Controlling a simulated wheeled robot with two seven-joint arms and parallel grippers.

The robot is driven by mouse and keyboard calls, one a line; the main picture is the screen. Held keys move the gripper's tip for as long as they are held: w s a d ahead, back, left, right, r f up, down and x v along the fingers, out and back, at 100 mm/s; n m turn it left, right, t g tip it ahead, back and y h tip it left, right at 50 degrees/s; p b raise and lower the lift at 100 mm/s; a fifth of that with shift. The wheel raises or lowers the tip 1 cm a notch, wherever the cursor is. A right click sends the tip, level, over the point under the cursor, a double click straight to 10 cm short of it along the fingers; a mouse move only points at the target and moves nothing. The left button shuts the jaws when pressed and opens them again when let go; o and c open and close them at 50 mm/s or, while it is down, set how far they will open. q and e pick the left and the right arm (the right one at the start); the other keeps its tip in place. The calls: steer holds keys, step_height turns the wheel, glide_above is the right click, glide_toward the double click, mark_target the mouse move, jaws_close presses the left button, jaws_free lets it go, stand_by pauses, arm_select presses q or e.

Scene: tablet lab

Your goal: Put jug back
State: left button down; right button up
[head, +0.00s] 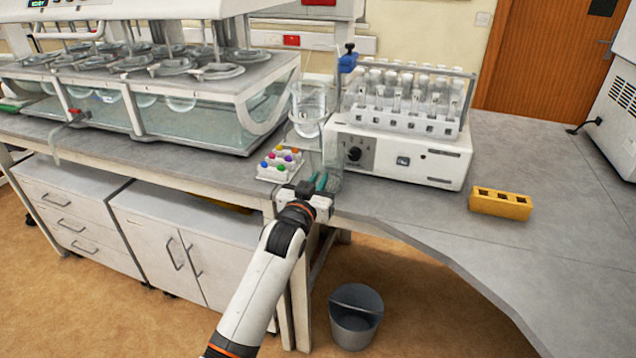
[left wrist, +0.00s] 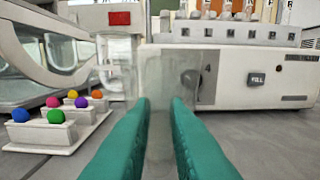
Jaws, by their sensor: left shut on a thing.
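My left gripper (head: 320,183) is at the bench's front edge, its green fingers (left wrist: 160,118) shut on a clear jug. The jug (head: 331,160) is see-through and hard to outline; it stands upright at the bench front, before the white rack machine. In the left wrist view the jug (left wrist: 160,85) is between and beyond the fingertips. I cannot tell whether its base touches the bench. My right gripper is not in view.
A white block with coloured balls (head: 279,165) is just left of the jug. The rack machine (head: 435,166) and a glass vessel on a stand (head: 308,103) are behind. A water bath (head: 190,125) fills the left. A yellow block (head: 500,204) lies right, with bare bench around it. A grey bucket (head: 356,318) is on the floor.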

arm_select(q)
steer(key=shift+f, duration=0.15)
steer(key=shift+f, duration=0.15)
steer(key=c, duration=1.4)
jaws_free()
steer(key=shift+c, duration=0.2)
